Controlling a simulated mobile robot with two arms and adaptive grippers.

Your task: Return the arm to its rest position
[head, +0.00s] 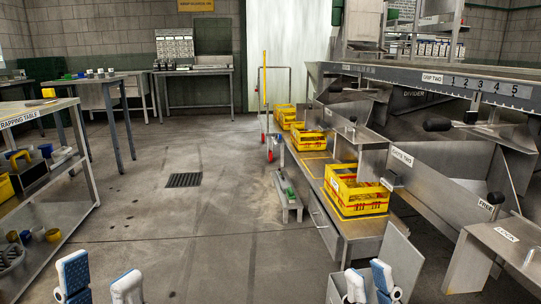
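My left gripper (100,284) shows at the bottom left edge. Its two white fingers with blue pads stand apart, with bare floor visible between them. My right gripper (369,285) shows at the bottom, right of the middle, in front of the metal bench. Its two fingers have a narrower gap between them, and nothing shows in it. Both arms are below the picture and hidden; only the fingertips are in view.
Yellow crates (356,190) stand along the low metal bench (357,228) on the right, beside the sizer's chutes (444,178). The wrapping table (40,115) stands at the left. A low step (286,196) sits beside the bench. The concrete floor (200,235) between is clear, with a drain grate (184,180).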

